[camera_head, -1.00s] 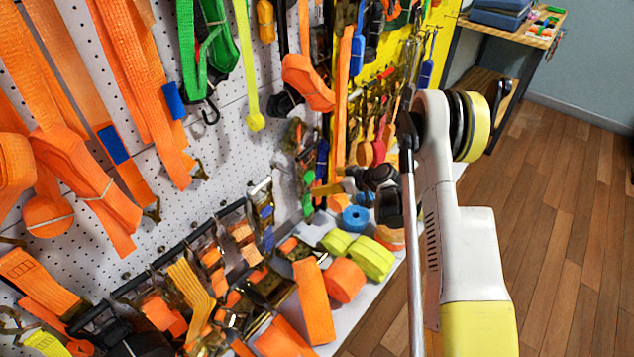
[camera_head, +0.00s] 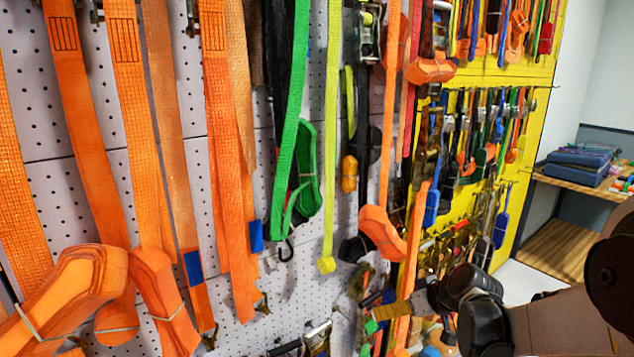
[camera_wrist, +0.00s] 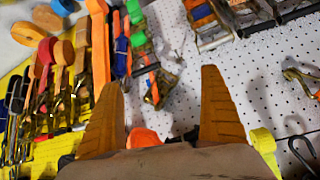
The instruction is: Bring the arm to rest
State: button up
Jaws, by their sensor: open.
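My gripper (camera_wrist: 163,115) shows in the wrist view as two orange, ribbed fingers spread wide apart. It is open, and nothing is between the fingers but the white pegboard (camera_wrist: 215,70) and hanging straps behind. In the head view my arm comes in from the lower right, with dark joints near the lower middle.
Orange straps (camera_head: 130,110), a green strap (camera_head: 293,100) and a yellow strap (camera_head: 331,120) hang on the white pegboard. A yellow board (camera_head: 520,120) with small straps stands further right. A wooden bench (camera_head: 590,188) holds a blue case (camera_head: 577,168) at the far right.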

jog(key=s+a+r+m+h, duration=0.2)
jog(key=s+r, duration=0.6)
jog(key=s, duration=0.5)
jog(key=s+m+h, duration=0.2)
jog(key=s, duration=1.2)
jog(key=shift+s+d+r, duration=0.15)
jog(key=shift+d+r, duration=0.2)
jog(key=shift+d, duration=0.05)
